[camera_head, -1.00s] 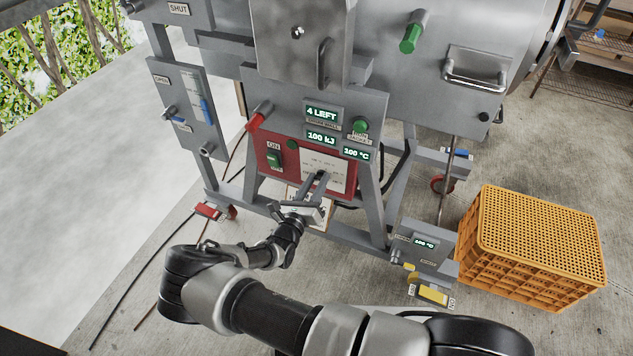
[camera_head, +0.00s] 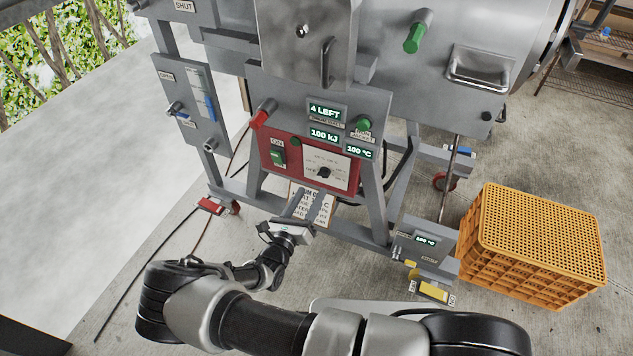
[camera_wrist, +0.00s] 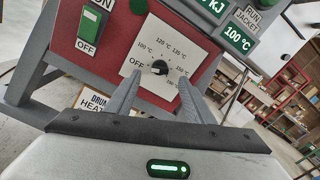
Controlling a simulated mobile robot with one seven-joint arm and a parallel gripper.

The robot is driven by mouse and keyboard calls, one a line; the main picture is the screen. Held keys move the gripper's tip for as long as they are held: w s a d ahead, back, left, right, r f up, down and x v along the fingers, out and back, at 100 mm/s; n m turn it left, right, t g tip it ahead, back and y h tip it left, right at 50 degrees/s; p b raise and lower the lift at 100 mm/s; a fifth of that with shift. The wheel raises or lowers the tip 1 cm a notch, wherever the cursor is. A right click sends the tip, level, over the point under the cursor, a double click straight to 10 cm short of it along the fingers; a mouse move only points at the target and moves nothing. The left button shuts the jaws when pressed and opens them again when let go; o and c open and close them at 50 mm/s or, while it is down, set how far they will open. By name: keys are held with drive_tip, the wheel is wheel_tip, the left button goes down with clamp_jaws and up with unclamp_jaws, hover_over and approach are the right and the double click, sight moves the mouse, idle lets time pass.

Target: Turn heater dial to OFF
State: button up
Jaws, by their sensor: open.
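The heater dial (camera_head: 324,173) is a black knob on a white scale plate (camera_head: 340,163) on the red panel. In the wrist view, the dial (camera_wrist: 159,68) sits with the word OFF at its left and temperature marks around it. A small white mark shows on the knob, but I cannot tell surely where it points. My gripper (camera_head: 311,193) is open and empty, below and in front of the dial, apart from it. In the wrist view, its fingers (camera_wrist: 160,80) stand on either side of the dial's line of sight.
A green ON/OFF switch (camera_head: 278,156) is left of the dial on the red panel (camera_head: 265,175). A red-tipped handle (camera_head: 262,116) juts out above. Displays (camera_head: 325,110) are above. Frame legs flank the panel. An orange crate (camera_head: 535,245) stands right on the floor.

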drive_tip(key=v, duration=1)
drive_tip(key=shift+p, duration=0.35)
drive_tip(key=shift+d+r, duration=0.1)
drive_tip(key=s+d+r+m+g+h, duration=0.1)
drive_tip(key=d+r+m+g, duration=0.7)
drive_tip(key=r+m, duration=0.3)
drive_tip(key=s+d+r+m+g+h, duration=0.1)
drive_tip(key=d+r+m+g+h, duration=0.1)
drive_tip(key=d+r+m+g, duration=0.7)
drive_tip(key=s+d+r+m+t+y, duration=0.2)
drive_tip(key=s+r+m+y, duration=0.15)
drive_tip(key=r+m, duration=0.35)
drive_tip(key=s+d+r+m+t+y, duration=0.25)
drive_tip(key=s+r+m, duration=0.2)
drive_tip(key=r, duration=0.35)
drive_tip(key=s+d+r+m+t+y, duration=0.1)
drive_tip(key=s+d+r+m+y, duration=0.15)
drive_tip(key=s+r+m, duration=0.4)
wheel_tip(320, 180, up, 21)
drive_tip(key=w+n+p, duration=0.1)
drive_tip(key=p, duration=1.8)
drive_tip(key=shift+a+f+y, duration=0.15)
drive_tip(key=shift+a+y, duration=0.2)
drive_tip(key=shift+a, duration=0.1)
drive_tip(key=shift+w, duration=0.1)
